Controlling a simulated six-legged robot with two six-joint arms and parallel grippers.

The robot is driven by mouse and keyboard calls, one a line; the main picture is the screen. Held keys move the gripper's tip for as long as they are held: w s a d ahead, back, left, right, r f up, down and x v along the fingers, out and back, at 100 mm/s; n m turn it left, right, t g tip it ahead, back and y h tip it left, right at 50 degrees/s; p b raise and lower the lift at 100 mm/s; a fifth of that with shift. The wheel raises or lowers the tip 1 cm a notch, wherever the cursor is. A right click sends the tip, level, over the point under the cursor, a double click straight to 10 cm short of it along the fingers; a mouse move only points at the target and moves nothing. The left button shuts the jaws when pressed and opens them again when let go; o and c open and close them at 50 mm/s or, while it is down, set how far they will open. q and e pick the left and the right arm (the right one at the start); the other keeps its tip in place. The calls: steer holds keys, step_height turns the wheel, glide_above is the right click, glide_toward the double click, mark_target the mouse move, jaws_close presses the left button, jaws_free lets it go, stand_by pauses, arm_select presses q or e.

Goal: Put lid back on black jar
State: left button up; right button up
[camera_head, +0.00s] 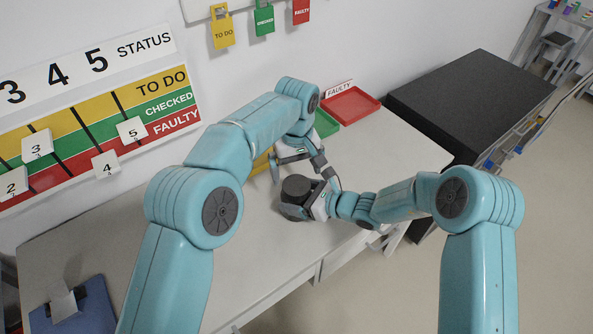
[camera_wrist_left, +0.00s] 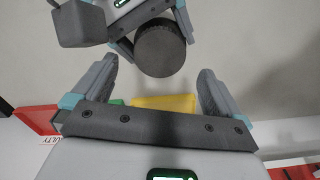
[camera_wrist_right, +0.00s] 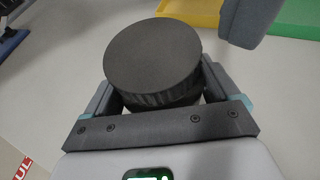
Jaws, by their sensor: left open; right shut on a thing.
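The black jar (camera_head: 291,208) is upright low over the white table, and my right gripper (camera_head: 311,205) is shut on it. The round, dark lid (camera_head: 297,187) sits on top of it, with a flat top and ridged rim in the right wrist view (camera_wrist_right: 152,55). I cannot tell whether the lid is fully seated. My left gripper (camera_head: 298,170) is open and empty, just behind the jar. In the left wrist view the lid (camera_wrist_left: 160,48) shows beyond and between the open fingers (camera_wrist_left: 160,80), apart from them.
A red tray (camera_head: 352,106) and a green tray (camera_head: 325,124) lie at the back of the table, with a yellow tray (camera_wrist_right: 190,12) beside them. A dark cabinet (camera_head: 470,95) stands to the right. A blue clipboard (camera_head: 75,310) lies at the front left. The table's middle is mostly clear.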

mark_target(296, 185)
arm_select(q)
step_height(296, 185, up, 3)
steer(key=n, duration=0.3)
steer(key=shift+r, duration=0.2)
steer(key=shift+f, duration=4)
steer(key=c, duration=1.1)
steer(key=m, duration=0.3)
